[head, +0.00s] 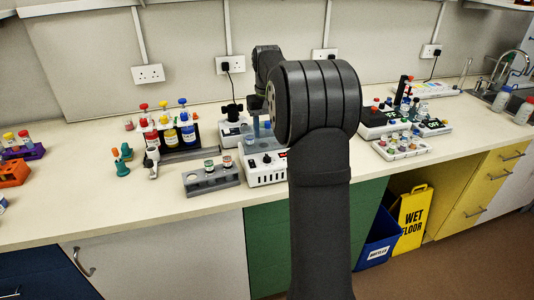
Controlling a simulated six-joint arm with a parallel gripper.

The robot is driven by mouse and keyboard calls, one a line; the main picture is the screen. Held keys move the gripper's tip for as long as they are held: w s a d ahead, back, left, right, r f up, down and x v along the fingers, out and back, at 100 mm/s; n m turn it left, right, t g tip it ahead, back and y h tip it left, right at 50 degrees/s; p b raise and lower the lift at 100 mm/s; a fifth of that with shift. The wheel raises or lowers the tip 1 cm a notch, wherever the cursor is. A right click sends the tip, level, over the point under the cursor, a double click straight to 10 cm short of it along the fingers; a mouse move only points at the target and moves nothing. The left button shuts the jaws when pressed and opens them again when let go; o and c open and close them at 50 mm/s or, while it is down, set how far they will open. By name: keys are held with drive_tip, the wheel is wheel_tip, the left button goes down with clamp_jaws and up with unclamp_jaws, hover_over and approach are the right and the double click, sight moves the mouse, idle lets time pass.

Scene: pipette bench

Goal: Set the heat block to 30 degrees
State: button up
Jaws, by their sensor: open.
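My gripper (261,128) is small and partly hidden behind my arm, pointing down over the back of the heat block. Its fingers look apart, with nothing seen between them. I cannot tell whether they touch the block.
A grey rack (211,180) with capped vials stands just left of the heat block. A rack of coloured bottles (170,137) and a white device (233,128) stand behind. A white tray (401,148) lies right of my arm. Bare bench (90,205) runs along the front left.

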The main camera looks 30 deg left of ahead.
sight(267, 155)
wheel_tip(267, 155, down, 10)
drive_tip(key=shift+r, duration=0.15)
drive_tip(key=shift+c, duration=0.5)
drive_tip(key=c, duration=0.9)
drive_tip(key=shift+m, duration=0.3)
drive_tip(key=m, duration=0.4)
drive_tip(key=shift+m, duration=2.5)
